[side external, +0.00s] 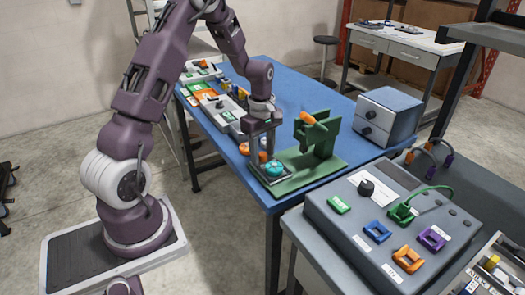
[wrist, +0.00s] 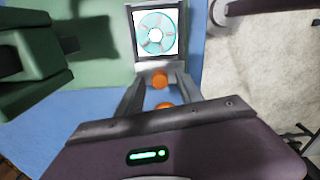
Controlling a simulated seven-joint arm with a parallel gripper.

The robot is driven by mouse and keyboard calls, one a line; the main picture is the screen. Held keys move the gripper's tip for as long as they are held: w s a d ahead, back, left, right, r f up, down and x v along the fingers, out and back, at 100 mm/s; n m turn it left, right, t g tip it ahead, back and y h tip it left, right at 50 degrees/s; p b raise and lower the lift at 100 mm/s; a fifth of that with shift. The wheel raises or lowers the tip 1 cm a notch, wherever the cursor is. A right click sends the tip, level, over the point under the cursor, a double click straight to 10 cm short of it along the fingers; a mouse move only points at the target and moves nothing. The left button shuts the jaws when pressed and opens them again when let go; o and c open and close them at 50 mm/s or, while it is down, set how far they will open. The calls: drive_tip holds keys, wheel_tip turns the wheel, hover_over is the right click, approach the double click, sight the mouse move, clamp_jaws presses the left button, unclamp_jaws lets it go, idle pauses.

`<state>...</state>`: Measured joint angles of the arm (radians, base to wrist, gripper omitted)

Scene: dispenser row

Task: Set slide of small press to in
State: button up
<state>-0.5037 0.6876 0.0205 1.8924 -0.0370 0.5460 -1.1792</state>
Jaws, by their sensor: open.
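The small press (side external: 322,138) is green, with an orange piece on top, and stands on a green base plate (side external: 318,172) at the near end of the blue table. Its grey slide (side external: 270,179) carries a teal disc (side external: 274,169) and sits out to the side, clear of the press head. The disc also shows in the wrist view (wrist: 156,32). Orange knobs (wrist: 159,79) are at the slide's handle end. My gripper (side external: 261,151) is open and low at these knobs, with a finger on each side in the wrist view (wrist: 160,86). Finger contact cannot be told.
A control panel (side external: 385,230) with coloured handles is at the front right. Several small devices (side external: 210,97) line the table's far left. The table's edge is close beside the slide.

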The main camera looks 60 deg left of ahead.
clamp_jaws()
drive_tip(key=shift+w+r, duration=0.1)
idle(1.2)
